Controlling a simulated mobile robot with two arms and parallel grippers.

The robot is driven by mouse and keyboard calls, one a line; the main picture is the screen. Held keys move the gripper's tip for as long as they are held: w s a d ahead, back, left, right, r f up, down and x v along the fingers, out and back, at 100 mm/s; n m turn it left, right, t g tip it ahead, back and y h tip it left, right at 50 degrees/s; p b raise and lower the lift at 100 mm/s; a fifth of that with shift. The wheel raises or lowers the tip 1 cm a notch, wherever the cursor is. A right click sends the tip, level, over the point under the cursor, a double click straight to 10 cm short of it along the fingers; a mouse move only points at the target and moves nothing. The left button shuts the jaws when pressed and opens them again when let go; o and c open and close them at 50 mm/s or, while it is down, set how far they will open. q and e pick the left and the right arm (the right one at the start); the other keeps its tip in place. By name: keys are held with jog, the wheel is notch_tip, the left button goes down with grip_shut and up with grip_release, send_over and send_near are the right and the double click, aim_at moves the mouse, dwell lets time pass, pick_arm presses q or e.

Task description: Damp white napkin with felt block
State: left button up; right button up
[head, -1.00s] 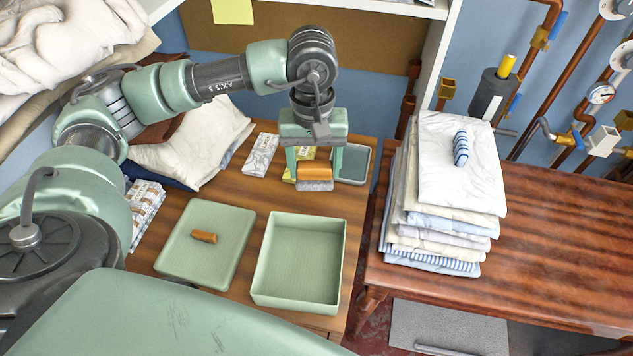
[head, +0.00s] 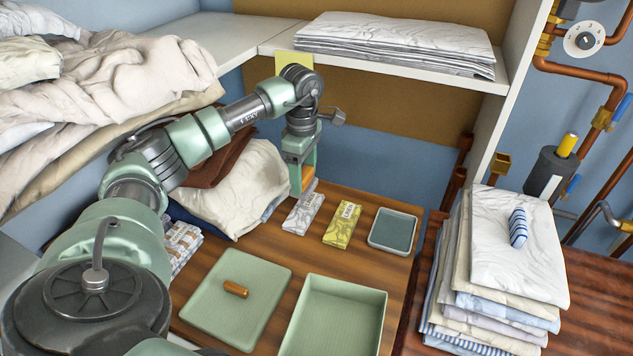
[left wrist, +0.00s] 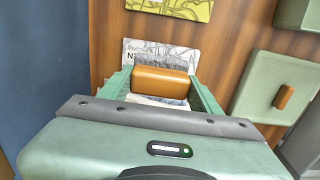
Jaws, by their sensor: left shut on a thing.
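My left gripper (head: 303,178) is shut on the felt block, a wooden block (head: 309,172) with a grey felt underside. In the left wrist view the wooden top (left wrist: 161,81) sits between the two fingers (left wrist: 161,88). A white napkin (head: 303,213) with grey patterning lies folded on the wooden table. The block is at or above its far end; I cannot tell whether they touch. The napkin also shows behind the block in the left wrist view (left wrist: 184,57). A yellow patterned napkin (head: 343,224) lies to its right. My right gripper is not in view.
A shallow tray with a dark inside (head: 371,240) stands right of the yellow napkin. A green lid with a wooden handle (head: 236,289) and an open green box (head: 382,318) are in front. Piled linen lies left; a folded stack (head: 478,268) stands right. A shelf (head: 415,75) hangs above.

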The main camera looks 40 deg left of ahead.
pick_arm(q)
jog(key=shift+f, duration=0.35)
jog(key=b, duration=0.5)
send_over(304, 210)
notch_tip(304, 210, down, 5)
jog(key=shift+w+r, duration=0.1)
jog(key=shift+w, duration=0.05)
jog(key=shift+f, duration=0.3)
jog(key=shift+f+b, duration=0.3)
jog(key=shift+f, duration=0.15)
dwell(1.6)
notch_tip(304, 210, up, 7)
jog(key=p, duration=0.6)
